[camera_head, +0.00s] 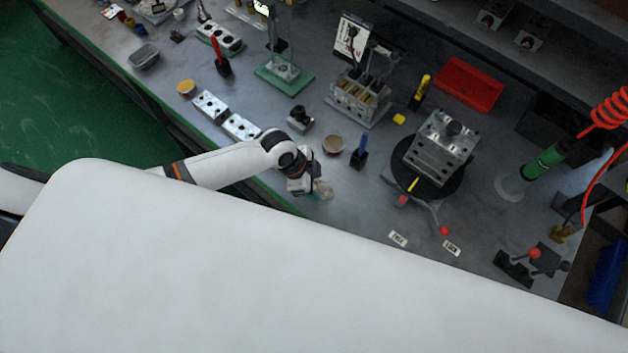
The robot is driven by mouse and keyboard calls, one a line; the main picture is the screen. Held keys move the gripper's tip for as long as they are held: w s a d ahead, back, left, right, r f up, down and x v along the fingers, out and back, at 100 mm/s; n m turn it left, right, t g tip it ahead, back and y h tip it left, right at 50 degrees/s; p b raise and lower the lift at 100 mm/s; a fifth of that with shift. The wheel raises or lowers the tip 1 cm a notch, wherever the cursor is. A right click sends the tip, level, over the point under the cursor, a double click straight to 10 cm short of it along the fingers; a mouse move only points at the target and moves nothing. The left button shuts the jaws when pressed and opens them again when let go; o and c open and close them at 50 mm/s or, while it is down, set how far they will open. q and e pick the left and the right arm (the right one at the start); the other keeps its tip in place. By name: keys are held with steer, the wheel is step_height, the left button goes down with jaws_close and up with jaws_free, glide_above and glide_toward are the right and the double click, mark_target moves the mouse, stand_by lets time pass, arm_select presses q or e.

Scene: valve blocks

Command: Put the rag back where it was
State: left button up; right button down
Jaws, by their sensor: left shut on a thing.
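The rag (323,190) is a small pale, crumpled cloth near the front edge of the grey workbench (300,90). My left gripper (312,187) is shut on the rag, close to the bench top. I cannot tell whether the rag touches the bench. My left arm reaches in from the left over the front edge. My right gripper is not in view. A large white part of my own body hides the lower part of the view.
A metal valve block (442,142) stands on a black round turntable to the right. A tan round container (333,144) and a blue-handled tool (360,150) are just behind my gripper. Silver blocks (240,127) lie left. A red tray (470,84) sits at the back.

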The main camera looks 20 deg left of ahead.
arm_select(q)
steer(key=shift+f, duration=0.1)
steer(key=o, duration=0.9)
steer(key=shift+b+v, duration=1.1)
steer(key=shift+v, duration=5)
steer(key=shift+d, duration=0.15)
